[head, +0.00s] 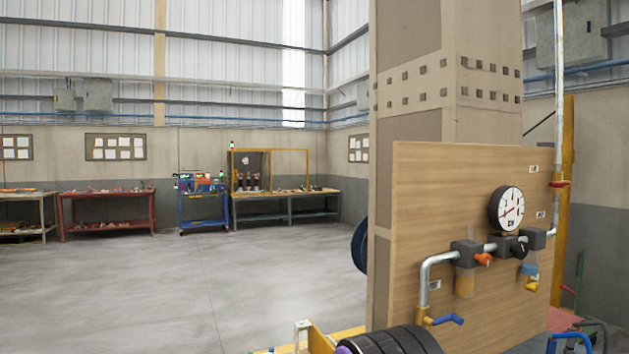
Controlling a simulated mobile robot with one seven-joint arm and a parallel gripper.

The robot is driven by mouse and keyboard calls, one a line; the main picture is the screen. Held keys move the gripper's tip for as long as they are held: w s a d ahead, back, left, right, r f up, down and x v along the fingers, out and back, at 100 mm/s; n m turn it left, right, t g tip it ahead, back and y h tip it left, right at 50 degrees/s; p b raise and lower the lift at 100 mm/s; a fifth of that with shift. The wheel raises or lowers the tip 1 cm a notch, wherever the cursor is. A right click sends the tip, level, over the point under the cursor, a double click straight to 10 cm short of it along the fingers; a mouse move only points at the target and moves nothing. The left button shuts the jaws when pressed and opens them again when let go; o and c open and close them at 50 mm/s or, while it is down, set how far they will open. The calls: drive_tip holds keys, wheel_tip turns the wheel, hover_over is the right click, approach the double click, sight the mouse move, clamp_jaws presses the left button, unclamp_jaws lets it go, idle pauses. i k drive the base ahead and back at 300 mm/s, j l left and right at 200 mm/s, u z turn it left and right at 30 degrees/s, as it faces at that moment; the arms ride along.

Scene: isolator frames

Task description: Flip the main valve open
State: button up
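A wooden panel (440,200) at the right carries a grey pipe (428,275) with several valves. One valve has an orange handle (483,259), another a black knob (519,248). A blue lever (445,320) sits at the pipe's lower left end, and a smaller blue handle (529,270) is at the right. A red handle (559,184) is on the upright pipe. I cannot tell which is the main valve or whether it is open. A round white gauge (511,209) with a red needle sits above the pipe. My gripper is not in view.
A black ribbed round thing (390,341) and a yellow piece (320,340) stand low before the panel. A tall beige pillar (470,110) rises behind it. The grey floor (220,290) at left is clear, with workbenches (285,197) along the far wall.

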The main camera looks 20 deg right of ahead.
sight(562, 184)
drive_tip(key=z, duration=1.95)
drive_tip(key=i+l+u, duration=0.1)
drive_tip(key=u, duration=0.55)
drive_tip(key=i+l+u, duration=0.1)
drive_tip(key=l+u, duration=0.15)
drive_tip(key=l, duration=0.15)
drive_tip(key=l+u, duration=0.3)
drive_tip(key=i+l+u, duration=0.2)
drive_tip(key=l, duration=1.8)
drive_tip(key=l+u, duration=0.1)
drive_tip(key=l, duration=0.9)
drive_tip(key=k, duration=0.05)
